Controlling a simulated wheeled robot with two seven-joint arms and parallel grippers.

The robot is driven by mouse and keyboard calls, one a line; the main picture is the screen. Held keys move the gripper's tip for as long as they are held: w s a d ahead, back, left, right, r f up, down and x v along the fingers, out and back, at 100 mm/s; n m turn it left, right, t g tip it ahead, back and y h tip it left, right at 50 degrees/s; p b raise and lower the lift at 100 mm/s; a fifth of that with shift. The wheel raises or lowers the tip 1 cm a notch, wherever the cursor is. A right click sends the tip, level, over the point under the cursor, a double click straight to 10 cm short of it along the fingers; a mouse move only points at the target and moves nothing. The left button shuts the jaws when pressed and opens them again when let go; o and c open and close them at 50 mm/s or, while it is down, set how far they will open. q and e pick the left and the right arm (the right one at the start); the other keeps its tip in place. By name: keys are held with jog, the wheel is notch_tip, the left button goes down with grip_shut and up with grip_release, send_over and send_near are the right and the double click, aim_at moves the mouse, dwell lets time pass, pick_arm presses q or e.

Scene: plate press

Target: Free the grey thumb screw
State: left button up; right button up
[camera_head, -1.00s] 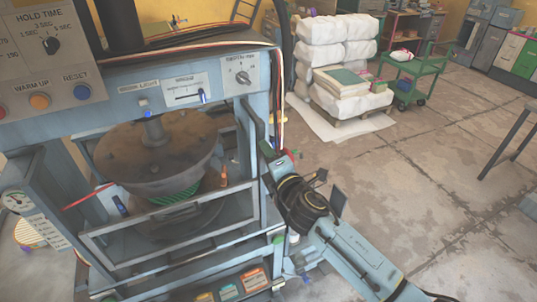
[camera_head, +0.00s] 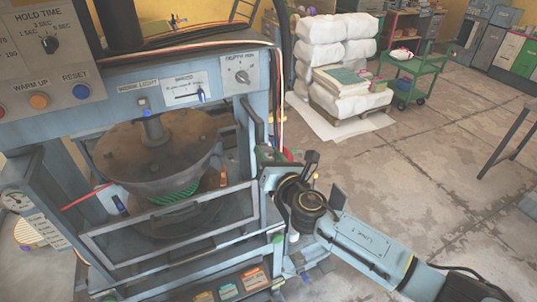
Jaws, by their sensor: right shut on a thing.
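The blue-grey plate press (camera_head: 215,128) fills the left half of the head view. My right gripper (camera_head: 268,182) is at the press's right front post, by the right end of the guard. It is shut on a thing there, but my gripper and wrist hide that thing. I cannot make out the grey thumb screw itself. My left gripper is not in view.
A red round part (camera_head: 288,155) and hanging cables are close behind my right wrist. The control panel (camera_head: 50,60) is at the upper left. White sacks (camera_head: 335,55) and a green trolley (camera_head: 415,66) stand at the back.

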jog(key=shift+n, duration=2.2)
jog(key=o, duration=1)
jog(key=b+v, duration=0.1)
jog(key=v, duration=1.2)
jog(key=shift+s+d, duration=0.15)
jog(key=shift+s, duration=0.05)
